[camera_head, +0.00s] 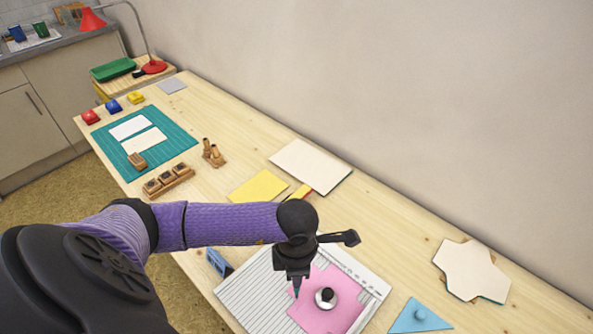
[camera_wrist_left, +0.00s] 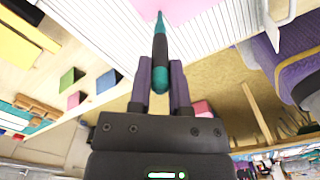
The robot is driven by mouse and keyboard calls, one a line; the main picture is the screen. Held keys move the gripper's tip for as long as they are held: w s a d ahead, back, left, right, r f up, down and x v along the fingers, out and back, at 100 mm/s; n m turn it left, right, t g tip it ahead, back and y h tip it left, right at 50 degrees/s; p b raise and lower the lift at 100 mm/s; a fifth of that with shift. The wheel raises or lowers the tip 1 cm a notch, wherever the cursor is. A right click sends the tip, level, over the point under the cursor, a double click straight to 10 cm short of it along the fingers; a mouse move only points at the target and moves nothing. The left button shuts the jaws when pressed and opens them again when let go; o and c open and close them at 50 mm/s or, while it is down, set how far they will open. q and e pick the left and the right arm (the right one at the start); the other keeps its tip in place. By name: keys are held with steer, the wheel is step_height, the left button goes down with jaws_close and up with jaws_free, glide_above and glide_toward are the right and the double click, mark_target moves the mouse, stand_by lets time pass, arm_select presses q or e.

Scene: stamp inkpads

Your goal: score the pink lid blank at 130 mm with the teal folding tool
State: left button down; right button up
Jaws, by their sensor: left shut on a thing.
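The pink lid blank (camera_head: 341,309) lies on the white scoring board (camera_head: 250,292) with ruled grooves. A round metal weight with a dark knob (camera_head: 326,297) sits on the blank. My left gripper (camera_head: 294,279) is shut on the teal folding tool (camera_head: 297,292), which points down near the blank's left edge. In the left wrist view the tool (camera_wrist_left: 160,55), teal and black, stands between the fingers (camera_wrist_left: 160,85), its tip at the pink edge (camera_wrist_left: 173,6). I cannot tell whether the tip touches the blank. My right gripper is not in view.
A blue triangle (camera_head: 418,317) with a knob lies right of the board. A blue-grey block (camera_head: 219,262) stands by its left corner. Yellow card (camera_head: 258,186), a cream sheet (camera_head: 308,165) and stamps (camera_head: 167,181) lie behind. The table's right back is clear around a cream cut-out (camera_head: 470,267).

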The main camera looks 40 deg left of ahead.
arm_select(q)
steer(key=shift+f, duration=0.3)
steer(key=shift+w+b, duration=0.15)
steer(key=shift+b, duration=0.2)
steer(key=shift+w+b, duration=0.45)
steer(key=shift+w, duration=0.4)
steer(key=shift+w+d+b, duration=0.1)
steer(key=shift+w+b, duration=0.4)
steer(key=shift+w, duration=0.55)
